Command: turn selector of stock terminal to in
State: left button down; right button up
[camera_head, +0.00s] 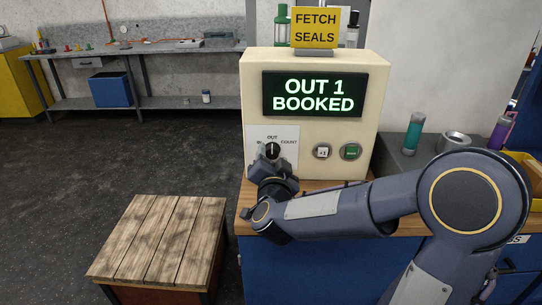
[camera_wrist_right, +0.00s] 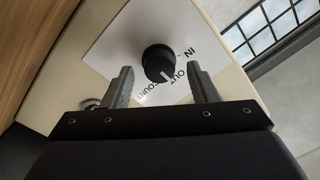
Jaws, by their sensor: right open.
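The stock terminal (camera_head: 251,90) is a cream box on the bench, its screen (camera_head: 314,94) reading "OUT 1 BOOKED". Its selector (camera_head: 273,149) is a round black knob on a white plate (camera_head: 291,133), partly hidden by my gripper in the head view. In the right wrist view the selector (camera_wrist_right: 157,60) has its white mark toward OUT; IN and COUNT lie to either side. My right gripper (camera_head: 268,156) is open at the plate. In the wrist view its fingers (camera_wrist_right: 163,82) appear on either side of the knob, with gaps and no visible contact. My left gripper is out of view.
Two buttons, "+1" (camera_head: 322,151) and a green one (camera_head: 350,152), sit right of the selector. A yellow "FETCH SEALS" sign (camera_head: 314,27) tops the terminal. A teal bottle (camera_head: 414,134) stands to the right. A wooden-topped crate (camera_head: 161,238) stands at front left.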

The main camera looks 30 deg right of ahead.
jog(key=shift+w+d, duration=0.4)
jog(key=shift+w, duration=0.2)
jog(key=c, duration=1)
jog(key=shift+o, duration=0.2)
